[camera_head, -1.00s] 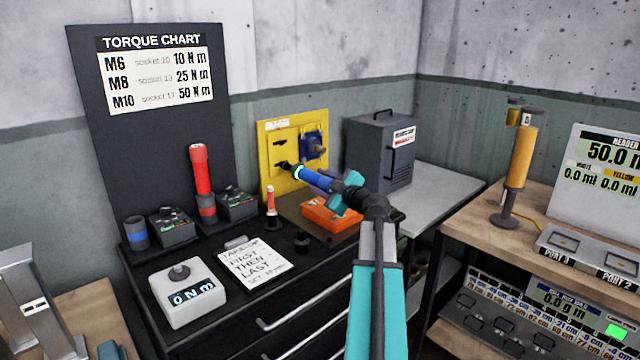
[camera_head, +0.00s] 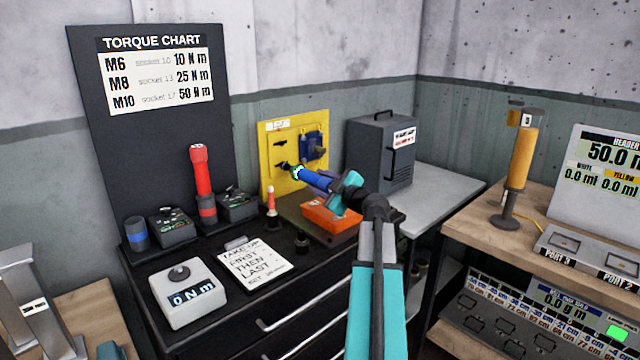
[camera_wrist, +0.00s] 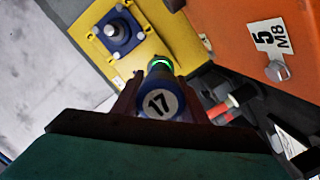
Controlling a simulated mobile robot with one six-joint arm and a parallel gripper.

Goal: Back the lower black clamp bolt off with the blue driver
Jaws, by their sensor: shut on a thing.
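The blue driver (camera_head: 312,181) is held in my gripper (camera_head: 335,187) and points left toward the yellow plate (camera_head: 268,133). The lower black clamp bolt (camera_head: 284,166) is at the plate's lower left, by the driver's tip. I cannot tell whether they touch. A second black clamp shows higher on the plate. A blue block (camera_head: 313,146) with a grey shaft sits at the plate's right, also in the wrist view (camera_wrist: 117,32).
An orange box (camera_head: 328,218) lies just below the driver. A red and white driver-like tool (camera_head: 271,203) stands left of it. A dark cabinet (camera_head: 381,150) stands right of the plate. A red torch-like tool (camera_head: 201,170) and a white clipboard (camera_head: 253,262) are farther left.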

